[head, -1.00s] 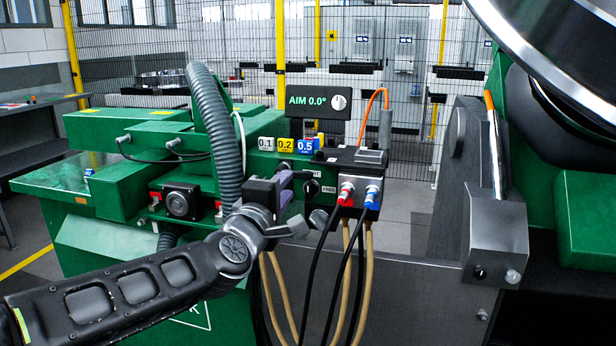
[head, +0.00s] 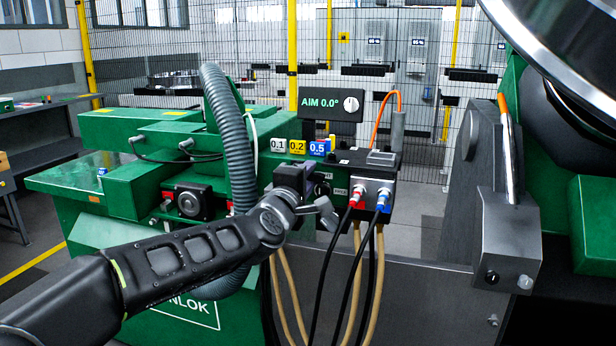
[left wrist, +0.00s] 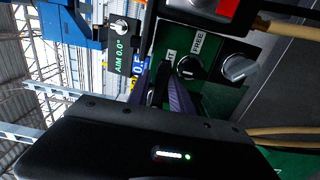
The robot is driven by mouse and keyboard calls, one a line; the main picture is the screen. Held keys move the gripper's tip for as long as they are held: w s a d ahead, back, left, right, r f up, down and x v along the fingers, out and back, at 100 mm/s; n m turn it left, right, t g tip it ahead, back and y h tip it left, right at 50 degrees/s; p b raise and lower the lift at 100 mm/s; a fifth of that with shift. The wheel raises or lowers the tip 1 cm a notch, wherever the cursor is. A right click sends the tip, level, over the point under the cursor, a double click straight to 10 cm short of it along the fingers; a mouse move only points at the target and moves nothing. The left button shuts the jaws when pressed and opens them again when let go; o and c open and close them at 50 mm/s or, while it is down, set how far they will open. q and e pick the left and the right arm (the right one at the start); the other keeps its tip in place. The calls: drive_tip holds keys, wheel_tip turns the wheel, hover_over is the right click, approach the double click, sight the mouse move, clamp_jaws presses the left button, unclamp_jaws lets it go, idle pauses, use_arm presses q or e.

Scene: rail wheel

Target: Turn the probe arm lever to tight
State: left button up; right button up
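My left gripper (head: 308,176) is at the front of the green machine's control panel, just left of a small black knob (head: 322,188). In the left wrist view, its two purple fingers (left wrist: 162,92) stand apart, pointing at the panel. A dark part shows between them; I cannot tell whether they touch it. The black knob also shows in the left wrist view (left wrist: 188,67), just beside the fingers, near a FREE label (left wrist: 198,43) and a partly hidden label ending in "HT". A grey knob (left wrist: 238,67) sits farther along. My right gripper is not in view.
A display (head: 331,107) reads AIM 0.0°. Red and blue hose connectors (head: 370,196) with hanging cables are close right of the gripper. A grey corrugated hose (head: 229,135) arches to its left. A large metal wheel (head: 570,60) fills the upper right.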

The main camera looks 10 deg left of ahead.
use_arm(q)
drive_tip(key=shift+w, duration=0.2)
drive_tip(key=shift+c, duration=0.3)
clamp_jaws()
drive_tip(key=shift+f, duration=0.1)
idle(0.9)
